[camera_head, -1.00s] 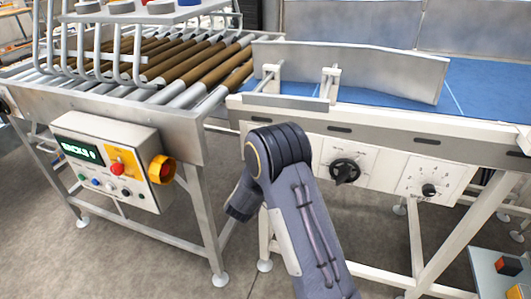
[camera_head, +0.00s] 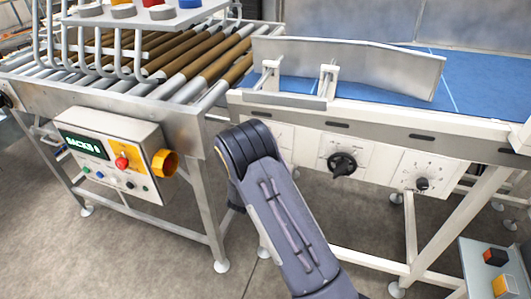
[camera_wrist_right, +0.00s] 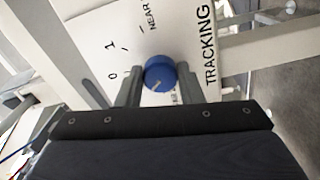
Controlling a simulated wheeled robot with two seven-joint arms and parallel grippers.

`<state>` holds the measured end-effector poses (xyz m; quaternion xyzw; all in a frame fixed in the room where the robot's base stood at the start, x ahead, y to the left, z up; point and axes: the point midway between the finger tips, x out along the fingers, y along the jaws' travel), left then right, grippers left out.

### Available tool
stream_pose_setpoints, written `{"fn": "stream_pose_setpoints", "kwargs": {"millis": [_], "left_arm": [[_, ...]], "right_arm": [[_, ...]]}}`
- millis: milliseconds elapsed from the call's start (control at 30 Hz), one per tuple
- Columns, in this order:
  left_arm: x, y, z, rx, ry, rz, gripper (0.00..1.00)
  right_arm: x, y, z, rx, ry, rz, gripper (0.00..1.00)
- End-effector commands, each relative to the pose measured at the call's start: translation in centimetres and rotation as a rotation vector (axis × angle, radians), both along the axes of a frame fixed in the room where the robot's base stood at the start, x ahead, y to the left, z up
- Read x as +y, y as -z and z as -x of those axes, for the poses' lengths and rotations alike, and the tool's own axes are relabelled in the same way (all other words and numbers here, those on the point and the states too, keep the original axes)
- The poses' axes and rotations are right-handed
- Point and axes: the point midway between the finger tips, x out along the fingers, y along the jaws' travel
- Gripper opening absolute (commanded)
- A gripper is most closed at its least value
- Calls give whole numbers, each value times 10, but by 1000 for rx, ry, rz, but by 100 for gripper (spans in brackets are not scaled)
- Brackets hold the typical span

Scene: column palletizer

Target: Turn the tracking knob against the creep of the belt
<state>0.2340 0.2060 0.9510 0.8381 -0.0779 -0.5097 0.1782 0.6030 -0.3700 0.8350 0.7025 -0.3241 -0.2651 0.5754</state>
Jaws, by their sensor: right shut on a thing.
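The tracking knob (camera_wrist_right: 160,72) is blue with a pale pointer line, on a white plate (camera_wrist_right: 92,45) lettered TRACKING, NEAR, 0 and 1 in the right wrist view. My right gripper (camera_wrist_right: 157,80) is shut on it, one finger on each side. In the head view my right arm hides the knob and gripper; a corner of the white plate shows beside the arm. The blue belt (camera_head: 472,80) runs along the top of the white conveyor frame. My left gripper is out of view.
Two black knobs (camera_head: 342,163) (camera_head: 422,183) sit further right on the conveyor frame. A control box (camera_head: 112,155) with a red button and yellow collar hangs under the roller table (camera_head: 170,128). A low stand with buttons (camera_head: 495,257) is at lower right.

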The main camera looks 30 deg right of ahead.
Motion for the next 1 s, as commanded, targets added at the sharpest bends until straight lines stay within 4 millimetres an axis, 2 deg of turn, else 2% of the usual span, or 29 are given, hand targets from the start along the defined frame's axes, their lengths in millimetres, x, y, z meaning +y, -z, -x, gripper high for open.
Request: {"fn": "stream_pose_setpoints", "kwargs": {"millis": [233,267,433,767,1000], "left_arm": [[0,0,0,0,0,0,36],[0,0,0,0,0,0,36],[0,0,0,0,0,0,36],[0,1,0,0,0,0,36],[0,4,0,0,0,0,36]], "right_arm": [[0,1,1,2,2,-2,11],[0,1,1,2,2,-2,35],[0,1,0,1,1,-1,55],[4,1,3,1,0,-2,55],[33,1,26,2,-4,-2,55]]}}
